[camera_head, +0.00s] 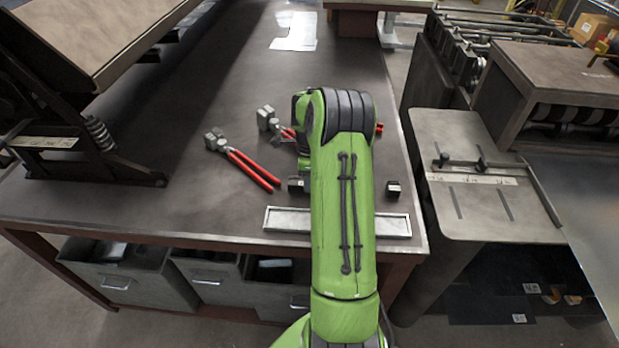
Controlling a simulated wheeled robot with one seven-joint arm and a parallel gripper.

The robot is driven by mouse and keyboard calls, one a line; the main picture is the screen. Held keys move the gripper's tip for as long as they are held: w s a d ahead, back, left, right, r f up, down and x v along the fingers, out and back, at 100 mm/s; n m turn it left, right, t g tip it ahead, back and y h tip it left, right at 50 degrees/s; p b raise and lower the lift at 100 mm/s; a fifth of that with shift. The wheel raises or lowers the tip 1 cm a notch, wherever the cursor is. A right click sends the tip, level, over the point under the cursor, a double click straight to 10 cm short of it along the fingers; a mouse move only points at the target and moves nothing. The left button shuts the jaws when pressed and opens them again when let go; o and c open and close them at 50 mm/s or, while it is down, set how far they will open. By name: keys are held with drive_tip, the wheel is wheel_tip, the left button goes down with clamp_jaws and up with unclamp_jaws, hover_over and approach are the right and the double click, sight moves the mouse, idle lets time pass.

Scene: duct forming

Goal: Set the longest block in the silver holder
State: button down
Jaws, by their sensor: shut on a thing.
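The silver holder (398,226) is a long, shallow, light grey tray near the front edge of the workbench. My arm crosses over its middle, so only its left and right parts show. A small dark block (393,189) stands behind the holder's right part. Another dark block (297,185) shows just left of my arm, partly covered by it. I cannot tell which block is the longest. My gripper is hidden behind my own green arm, and so is anything in it.
Red-handled pliers (250,168) lie left of my arm. A second red-handled tool (268,118) lies behind them, partly hidden by the arm. A black-framed machine (80,150) stands at the left. A grey side table (485,190) is at the right. The bench's left front is clear.

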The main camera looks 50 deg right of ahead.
wheel_tip(320, 180, up, 9)
drive_tip(key=p, duration=0.6)
